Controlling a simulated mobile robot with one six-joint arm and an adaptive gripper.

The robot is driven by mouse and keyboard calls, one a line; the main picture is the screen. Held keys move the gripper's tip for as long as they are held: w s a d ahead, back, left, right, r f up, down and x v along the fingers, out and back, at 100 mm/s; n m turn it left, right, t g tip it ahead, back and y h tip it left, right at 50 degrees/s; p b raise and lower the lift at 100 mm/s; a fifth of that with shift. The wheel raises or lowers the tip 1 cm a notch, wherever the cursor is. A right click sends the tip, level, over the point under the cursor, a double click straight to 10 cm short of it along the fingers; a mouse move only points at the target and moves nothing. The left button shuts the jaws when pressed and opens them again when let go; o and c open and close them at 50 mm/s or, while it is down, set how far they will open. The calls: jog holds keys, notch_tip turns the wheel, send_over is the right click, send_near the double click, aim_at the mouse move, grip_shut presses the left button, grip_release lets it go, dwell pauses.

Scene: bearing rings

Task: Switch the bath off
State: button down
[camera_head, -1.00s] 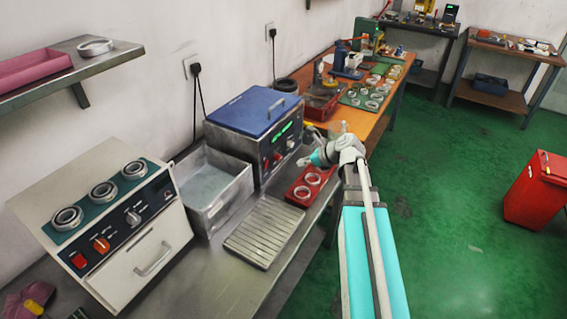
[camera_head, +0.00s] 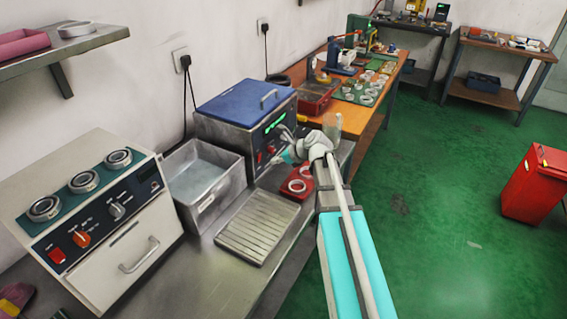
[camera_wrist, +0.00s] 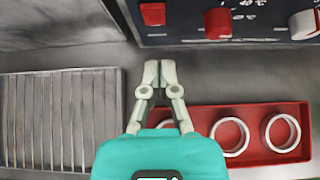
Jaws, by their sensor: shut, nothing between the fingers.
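The bath is a steel box with a blue lid (camera_head: 240,103) and a dark front panel with a lit green display (camera_head: 274,125). In the wrist view the panel (camera_wrist: 262,12) shows at the top, with a square red switch (camera_wrist: 153,14), a red knob (camera_wrist: 217,23) and a white knob (camera_wrist: 305,25). The red switch (camera_head: 258,157) also shows in the head view. My gripper (camera_wrist: 160,70) is shut and empty. Its fingertips are in front of the panel, below the red switch in the wrist view, with a visible gap. In the head view my gripper (camera_head: 278,160) hides part of the panel.
A red tray (camera_wrist: 258,158) with white rings lies by my gripper. A ribbed drain tray (camera_head: 257,228) and an open steel basin (camera_head: 205,182) stand left of it. A cream heater unit (camera_head: 95,215) with rings stands further left.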

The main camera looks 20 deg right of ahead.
aim_at(261, 157)
jog(key=shift+w+a+r+p, duration=0.15)
jog(key=shift+w+a+p, duration=0.05)
jog(key=shift+w+a, duration=0.5)
jog(key=shift+w+a+r+p, duration=0.15)
jog(key=shift+w+a+p, duration=0.05)
jog(key=shift+w+a, duration=0.5)
jog(key=shift+d, duration=0.15)
